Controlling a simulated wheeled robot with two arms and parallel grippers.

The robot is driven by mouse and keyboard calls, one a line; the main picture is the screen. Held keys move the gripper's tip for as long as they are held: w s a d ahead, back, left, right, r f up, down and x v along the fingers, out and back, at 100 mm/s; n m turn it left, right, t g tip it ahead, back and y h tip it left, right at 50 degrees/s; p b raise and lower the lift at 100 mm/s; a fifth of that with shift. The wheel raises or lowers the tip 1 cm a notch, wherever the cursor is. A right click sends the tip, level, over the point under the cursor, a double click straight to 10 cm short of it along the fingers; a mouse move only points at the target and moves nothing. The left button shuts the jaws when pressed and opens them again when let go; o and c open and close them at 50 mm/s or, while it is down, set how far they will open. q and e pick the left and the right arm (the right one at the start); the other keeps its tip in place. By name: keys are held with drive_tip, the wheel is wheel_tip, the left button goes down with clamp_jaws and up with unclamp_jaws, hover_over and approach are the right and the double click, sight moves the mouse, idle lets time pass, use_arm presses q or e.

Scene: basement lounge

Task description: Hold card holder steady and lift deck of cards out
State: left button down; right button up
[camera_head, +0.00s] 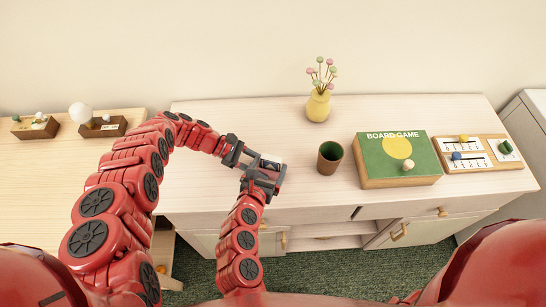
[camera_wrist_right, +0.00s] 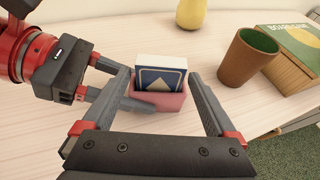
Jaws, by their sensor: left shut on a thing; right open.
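The card holder (camera_wrist_right: 160,101) is a small pinkish-red box standing on the pale wooden cabinet top. The deck of cards (camera_wrist_right: 161,78) stands upright in it, with a blue and cream face and its upper part above the rim. In the head view the deck (camera_head: 271,158) is partly hidden by my grippers. My left gripper (camera_head: 245,161) comes in from the left and is shut on the card holder; its dark fingers (camera_wrist_right: 133,97) show at the holder's left side. My right gripper (camera_head: 267,171) is open, its fingers (camera_wrist_right: 163,103) apart on either side of the holder and deck.
A brown cup (camera_head: 330,157) with a green inside stands just right of the holder. Beyond it are a green board game box (camera_head: 375,160) and a wooden game board (camera_head: 475,166). A yellow vase (camera_head: 318,107) stands at the back. The cabinet's front edge is close.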

drive_tip(key=x, duration=0.6)
drive_tip(key=shift+c, duration=0.3)
drive_tip(key=c, duration=1.1)
drive_tip(key=shift+r, duration=5.55)
use_arm(q)
drive_tip(key=shift+c, duration=1.3)
unclamp_jaws()
